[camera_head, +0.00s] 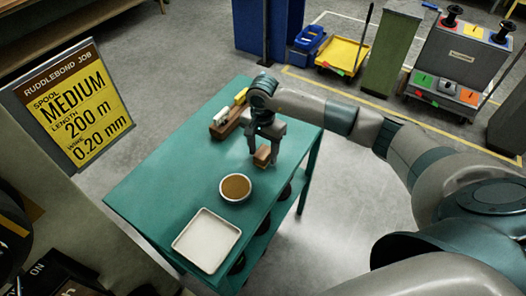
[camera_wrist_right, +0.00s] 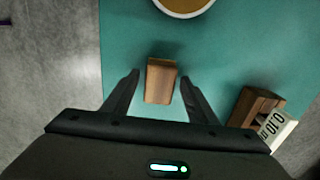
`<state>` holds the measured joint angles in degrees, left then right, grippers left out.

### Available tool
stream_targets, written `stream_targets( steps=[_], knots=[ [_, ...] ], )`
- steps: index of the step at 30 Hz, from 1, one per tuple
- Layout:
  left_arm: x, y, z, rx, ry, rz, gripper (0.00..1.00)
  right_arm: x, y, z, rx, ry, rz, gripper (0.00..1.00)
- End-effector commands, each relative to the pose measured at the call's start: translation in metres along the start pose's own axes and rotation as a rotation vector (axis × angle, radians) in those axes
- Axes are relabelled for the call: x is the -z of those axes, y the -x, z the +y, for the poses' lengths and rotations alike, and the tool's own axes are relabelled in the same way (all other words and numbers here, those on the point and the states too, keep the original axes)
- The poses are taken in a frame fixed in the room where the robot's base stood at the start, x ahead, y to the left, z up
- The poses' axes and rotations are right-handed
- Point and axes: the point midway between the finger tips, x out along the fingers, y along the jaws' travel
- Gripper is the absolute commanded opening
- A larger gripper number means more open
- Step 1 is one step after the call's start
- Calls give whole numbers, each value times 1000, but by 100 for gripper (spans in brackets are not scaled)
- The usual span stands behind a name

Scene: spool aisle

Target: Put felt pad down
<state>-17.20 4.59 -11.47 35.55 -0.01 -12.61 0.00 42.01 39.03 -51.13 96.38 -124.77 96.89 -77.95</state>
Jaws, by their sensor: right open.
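A small brown block (camera_head: 262,156), which looks like wood and may be the felt pad, is on the teal table (camera_head: 150,190). My right gripper (camera_head: 264,159) is over it from above, open, with one finger on each side. In the right wrist view the block (camera_wrist_right: 160,82) lies between the spread fingertips (camera_wrist_right: 159,77), with a gap showing on both sides. I cannot tell from these views whether its underside carries felt. My left gripper is not in view.
A round dish (camera_head: 235,188) with brown contents and a square white tray (camera_head: 207,240) are nearer the front of the table. A wooden holder (camera_head: 225,124) with yellow and white pieces stands behind the gripper. A job sign (camera_head: 75,103) stands at left.

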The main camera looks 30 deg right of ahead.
Motion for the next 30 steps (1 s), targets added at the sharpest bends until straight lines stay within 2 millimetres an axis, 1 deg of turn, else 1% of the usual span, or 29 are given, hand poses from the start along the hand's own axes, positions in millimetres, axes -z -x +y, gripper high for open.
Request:
stream_targets(
  steps=[1, 5, 12, 18, 24, 30],
  knots=[
    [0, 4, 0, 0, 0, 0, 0, 1, 9, 0, 2, 0, 3, 53],
    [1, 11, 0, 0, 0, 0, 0, 2, 29, 0, 2, -1, 3, 53],
    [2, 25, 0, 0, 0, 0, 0, 1, 73, 0, 2, 0, 3, 53],
    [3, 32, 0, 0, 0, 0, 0, 1, 102, 0, 2, 0, 2, 53],
    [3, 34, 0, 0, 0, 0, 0, 0, 115, 0, 1, 0, 1, 53],
    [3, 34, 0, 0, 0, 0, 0, 0, 116, 0, 0, 0, 1, 53]
  ],
)
